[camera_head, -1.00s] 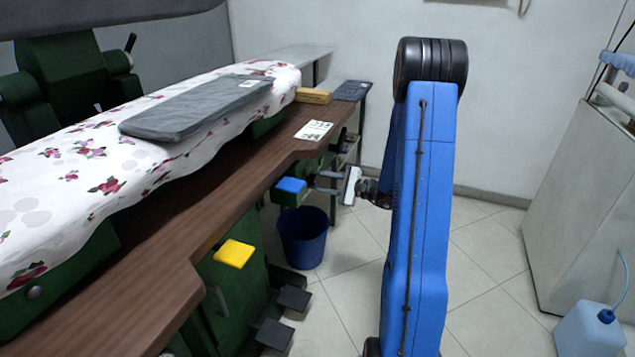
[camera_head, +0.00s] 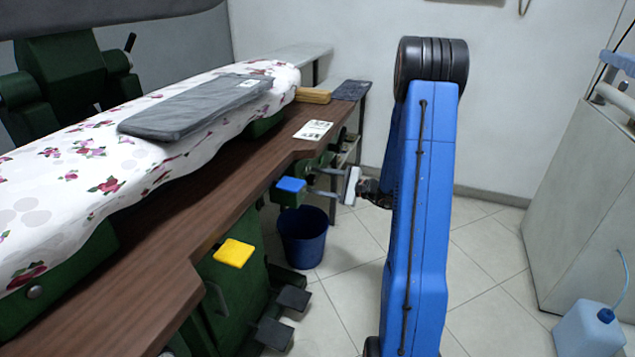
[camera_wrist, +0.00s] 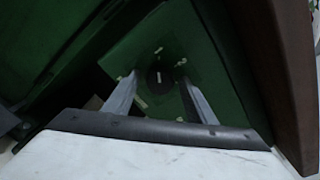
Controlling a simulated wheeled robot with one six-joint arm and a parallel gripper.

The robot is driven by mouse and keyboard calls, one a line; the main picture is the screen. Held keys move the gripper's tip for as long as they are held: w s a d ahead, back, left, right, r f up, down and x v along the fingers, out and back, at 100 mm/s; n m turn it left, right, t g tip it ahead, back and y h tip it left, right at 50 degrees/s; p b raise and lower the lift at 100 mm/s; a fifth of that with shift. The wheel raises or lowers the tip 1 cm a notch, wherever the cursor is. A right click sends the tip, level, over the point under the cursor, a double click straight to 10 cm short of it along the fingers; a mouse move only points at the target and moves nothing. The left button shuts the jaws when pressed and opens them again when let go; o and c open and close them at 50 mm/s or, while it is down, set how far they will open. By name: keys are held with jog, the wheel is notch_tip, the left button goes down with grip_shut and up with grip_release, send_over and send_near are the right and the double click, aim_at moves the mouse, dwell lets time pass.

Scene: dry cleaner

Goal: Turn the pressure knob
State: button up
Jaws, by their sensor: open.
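The pressure knob appears to be the dark round knob (camera_wrist: 155,77) with a pale mark on its face, set on a green panel (camera_wrist: 135,50) in the wrist view. My gripper (camera_wrist: 157,72) is open, with one finger on each side of the knob and gaps showing between. I cannot tell how far past the knob's face the fingertips reach. In the head view my gripper (camera_head: 325,181) points left at the green machine under the board, beside a blue pad (camera_head: 291,184). The knob cannot be made out there.
The brown board edge (camera_head: 185,250) runs above and left of my gripper; it also shows in the wrist view (camera_wrist: 285,80). A blue bucket (camera_head: 303,237) stands below. A yellow pad (camera_head: 233,253) and dark pedals (camera_head: 275,333) are nearer. Open tiled floor lies right of my arm.

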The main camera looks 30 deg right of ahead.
jog(key=v, duration=1.7)
jog(key=shift+r, duration=0.1)
